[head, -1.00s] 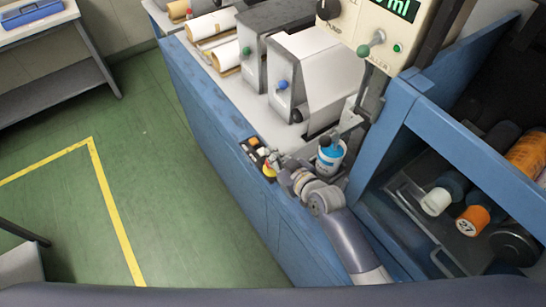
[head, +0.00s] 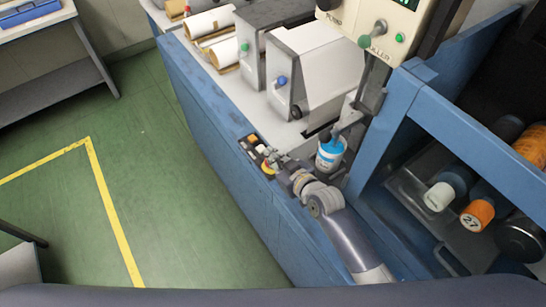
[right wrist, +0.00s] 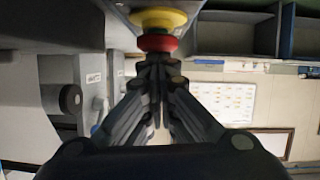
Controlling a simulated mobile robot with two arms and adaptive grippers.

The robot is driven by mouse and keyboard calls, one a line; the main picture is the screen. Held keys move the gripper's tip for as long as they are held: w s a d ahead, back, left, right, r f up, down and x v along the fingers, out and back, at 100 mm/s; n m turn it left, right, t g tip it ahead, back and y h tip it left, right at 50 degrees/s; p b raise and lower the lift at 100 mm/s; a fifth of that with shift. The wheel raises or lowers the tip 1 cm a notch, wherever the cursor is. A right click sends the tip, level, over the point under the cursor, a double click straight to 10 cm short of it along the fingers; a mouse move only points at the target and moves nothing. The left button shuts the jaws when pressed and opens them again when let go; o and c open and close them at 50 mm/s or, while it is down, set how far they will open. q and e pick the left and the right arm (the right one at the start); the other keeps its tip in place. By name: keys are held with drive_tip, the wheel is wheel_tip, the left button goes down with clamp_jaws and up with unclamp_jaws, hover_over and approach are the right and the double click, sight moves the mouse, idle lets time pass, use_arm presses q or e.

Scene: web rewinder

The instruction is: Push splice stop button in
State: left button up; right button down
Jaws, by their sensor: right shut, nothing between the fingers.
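The splice stop button is a red mushroom head on a yellow collar. In the right wrist view the red head (right wrist: 157,43) shows at the top centre, straight ahead of my fingertips. In the head view its yellow collar (head: 267,169) shows at the near end of a small button panel (head: 252,146) on the blue machine's edge. My right gripper (head: 279,161) is shut and empty, right beside the button; its fingertips also show in the right wrist view (right wrist: 157,72). I cannot tell whether they touch the red head. My left gripper is not in view.
A white and blue bottle (head: 330,153) stands close to my right wrist. The blue machine frame (head: 395,110) rises to the right, with spools (head: 477,213) inside. Rollers and metal housings (head: 305,70) are behind. The green floor (head: 150,170) at left is clear.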

drive_tip(key=shift+s+d+f, duration=0.1)
drive_tip(key=shift+s+f, duration=0.15)
drive_tip(key=shift+f, duration=0.3)
drive_tip(key=r+p, duration=0.2)
drive_tip(key=r, duration=0.1)
drive_tip(key=r+p, duration=0.1)
drive_tip(key=r, duration=0.1)
drive_tip(key=shift+w+a+p, duration=0.25)
drive_tip(key=shift+p, duration=0.15)
use_arm(q)
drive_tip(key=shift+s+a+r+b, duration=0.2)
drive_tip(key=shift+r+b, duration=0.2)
drive_tip(key=shift+b, duration=0.2)
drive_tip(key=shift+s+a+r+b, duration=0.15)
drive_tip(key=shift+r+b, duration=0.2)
drive_tip(key=shift+b, duration=0.2)
use_arm(e)
drive_tip(key=v, duration=0.9)
drive_tip(key=shift+s+r, duration=0.2)
drive_tip(key=shift+r, duration=0.1)
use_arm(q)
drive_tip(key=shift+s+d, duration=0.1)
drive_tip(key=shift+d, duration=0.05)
